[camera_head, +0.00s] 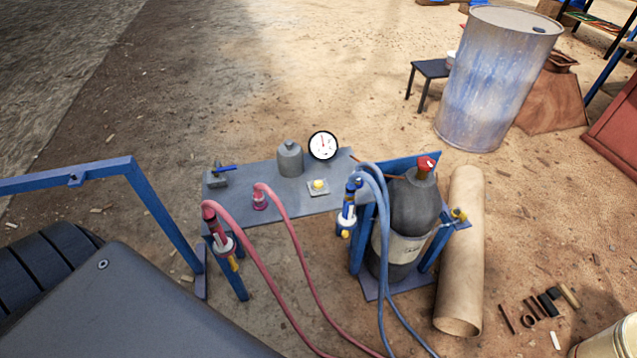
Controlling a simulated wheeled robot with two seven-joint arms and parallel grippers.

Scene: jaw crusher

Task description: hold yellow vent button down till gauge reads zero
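The yellow vent button (318,184) sits on a small pale plate on a grey bench (228,204). Nothing touches it from above. The round white gauge (323,145) stands just behind the button, at the bench's back edge. Its needle appears to point roughly up, but the dial is too small to read. A grey capped cylinder (290,158) stands left of the gauge. Neither of my grippers shows in the head view.
Red hoses (290,225) and blue hoses (383,240) hang in front. A dark gas bottle (412,208) stands in a blue frame at right, beside a tan tube (463,250). A blue rail (160,205) is at left.

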